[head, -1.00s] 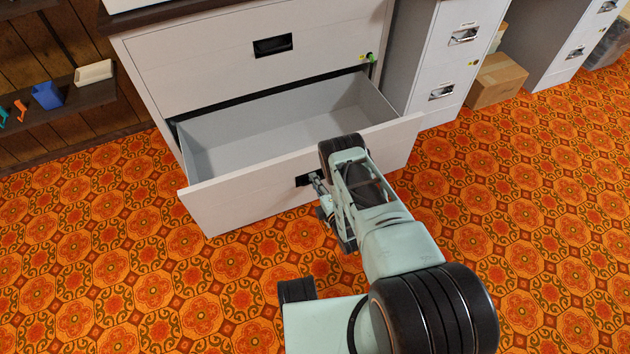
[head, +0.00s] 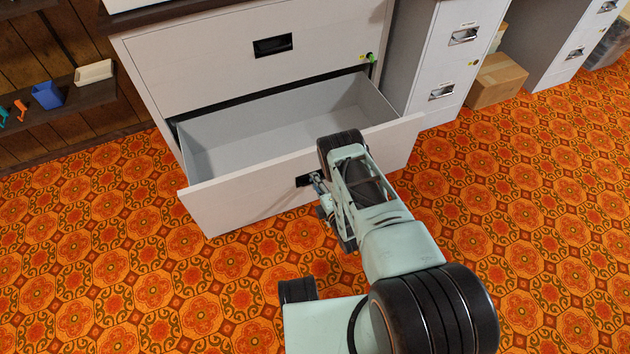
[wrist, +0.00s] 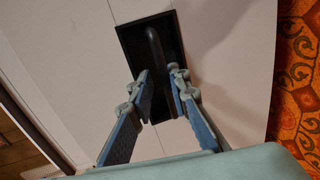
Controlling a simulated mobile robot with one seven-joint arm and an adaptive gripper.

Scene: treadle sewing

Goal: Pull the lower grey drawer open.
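The lower drawer (head: 255,198) of the light grey cabinet is pulled well out, and its empty inside shows. Its handle, a dark bar in a black recess (head: 303,181), is on the drawer front and partly hidden by my gripper. My gripper (head: 317,180) is at this handle. In the wrist view the two fingertips of my gripper (wrist: 161,82) stand apart, one on each side of the dark handle bar (wrist: 155,45), with narrow dark gaps beside the bar. The gripper looks open around the handle.
The upper drawer (head: 215,62) is shut. A green-tipped key or knob (head: 371,57) sits at the cabinet's right edge. Other filing cabinets (head: 425,70) and a cardboard box (head: 497,80) stand right. A dark shelf (head: 85,97) is left.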

